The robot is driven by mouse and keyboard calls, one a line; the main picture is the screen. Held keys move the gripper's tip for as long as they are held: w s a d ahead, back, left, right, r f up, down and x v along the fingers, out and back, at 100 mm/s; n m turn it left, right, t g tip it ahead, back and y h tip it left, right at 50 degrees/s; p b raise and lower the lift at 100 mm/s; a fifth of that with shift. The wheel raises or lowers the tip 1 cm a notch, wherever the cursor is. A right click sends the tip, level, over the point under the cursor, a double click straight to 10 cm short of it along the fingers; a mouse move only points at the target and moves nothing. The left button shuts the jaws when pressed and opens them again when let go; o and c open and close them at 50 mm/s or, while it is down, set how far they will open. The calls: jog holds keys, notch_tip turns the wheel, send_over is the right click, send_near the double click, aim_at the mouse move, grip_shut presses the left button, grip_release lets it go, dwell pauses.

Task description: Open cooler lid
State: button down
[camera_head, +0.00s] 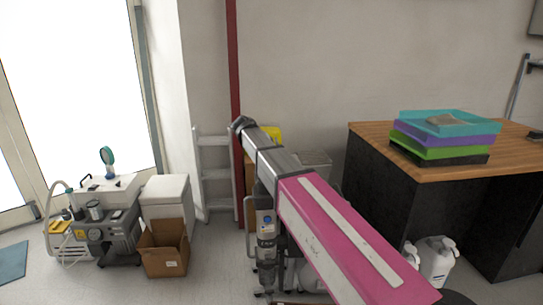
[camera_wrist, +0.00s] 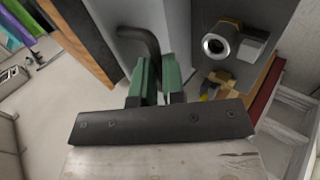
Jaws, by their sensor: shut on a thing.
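My gripper (camera_wrist: 158,80) shows in the wrist view with its two green fingertips close together. They are shut on a dark bent handle (camera_wrist: 140,40) that stands against a smooth grey surface (camera_wrist: 178,30). In the head view my own arm hides the gripper and the handle. A light grey box top (camera_head: 316,158) shows partly behind the arm there; I cannot tell whether it is the cooler. A white box with a lid (camera_head: 166,188) stands on the floor at the left, its lid down, well apart from my arm.
A cardboard box (camera_head: 164,250) stands in front of the white box. Compressor equipment (camera_head: 105,225) is at the left. A ladder (camera_head: 215,170) and a red pole (camera_head: 235,60) are by the wall. A desk (camera_head: 375,150) with stacked trays (camera_head: 445,135) and white jugs (camera_head: 437,260) are at the right.

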jog(key=shift+s+a+f, duration=0.2)
jog(key=shift+a+f, duration=0.15)
jog(key=shift+f, duration=0.05)
jog(key=c, duration=1.2)
grip_release()
jog(key=shift+a, duration=0.1)
jog(key=shift+w+r, duration=0.1)
jog(key=shift+r, duration=0.15)
jog(key=v, duration=1)
jog(key=shift+r, duration=0.3)
jog(key=shift+a, duration=0.1)
